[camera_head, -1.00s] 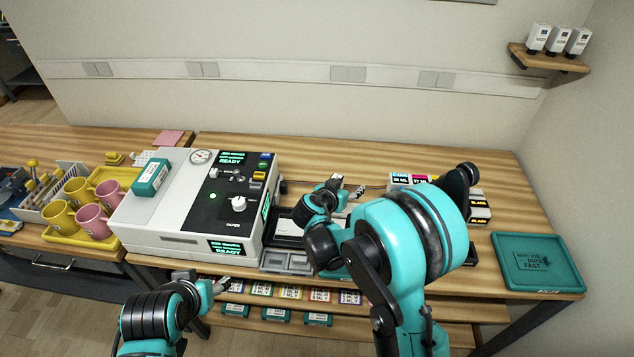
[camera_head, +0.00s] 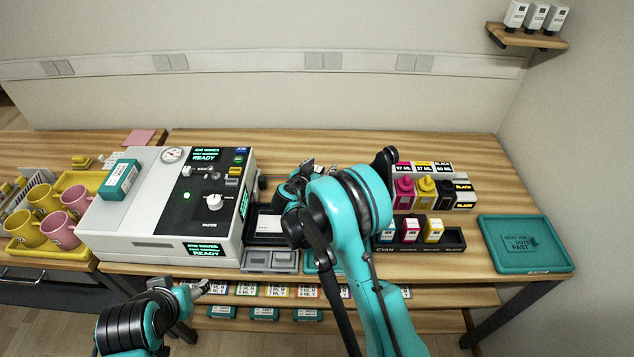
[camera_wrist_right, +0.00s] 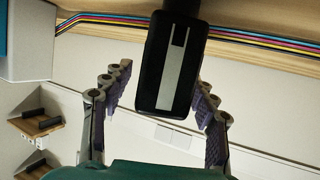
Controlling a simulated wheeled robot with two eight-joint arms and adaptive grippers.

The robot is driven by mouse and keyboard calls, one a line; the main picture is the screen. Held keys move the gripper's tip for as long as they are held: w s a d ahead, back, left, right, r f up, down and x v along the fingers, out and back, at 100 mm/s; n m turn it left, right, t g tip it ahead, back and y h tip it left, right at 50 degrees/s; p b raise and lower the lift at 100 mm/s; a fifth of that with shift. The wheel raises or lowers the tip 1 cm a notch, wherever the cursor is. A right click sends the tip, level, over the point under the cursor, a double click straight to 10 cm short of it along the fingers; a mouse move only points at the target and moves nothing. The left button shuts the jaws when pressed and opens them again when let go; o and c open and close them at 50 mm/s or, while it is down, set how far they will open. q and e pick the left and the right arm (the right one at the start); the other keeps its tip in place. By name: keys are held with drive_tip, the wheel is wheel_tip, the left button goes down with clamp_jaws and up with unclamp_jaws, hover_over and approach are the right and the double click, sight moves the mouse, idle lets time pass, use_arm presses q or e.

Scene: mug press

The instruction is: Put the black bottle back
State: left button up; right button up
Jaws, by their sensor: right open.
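A black bottle (camera_head: 445,190) appears to stand at the back right, beside a magenta bottle (camera_head: 404,192) and a yellow bottle (camera_head: 425,189). My right gripper (camera_head: 307,168) is beside the press, far left of these bottles. In the right wrist view its two fingers (camera_wrist_right: 160,105) are spread wide, one on each side of a black block with a grey stripe (camera_wrist_right: 172,75). I cannot tell what that block is or whether it is touched. My left gripper (camera_head: 201,288) is low at the front left; its jaws are too small to read.
The white press (camera_head: 140,220) stands left of my right arm. A black rack (camera_head: 455,240) at the front right holds several ink bottles; its right end, marked black, looks empty. A teal tray (camera_head: 525,262) lies at the far right. Coloured tubes (camera_wrist_right: 240,35) run along the table.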

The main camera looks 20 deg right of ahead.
drive_tip(key=shift+w+d+f, duration=0.1)
drive_tip(key=shift+w+d, duration=0.05)
drive_tip(key=shift+w, duration=0.05)
clamp_jaws()
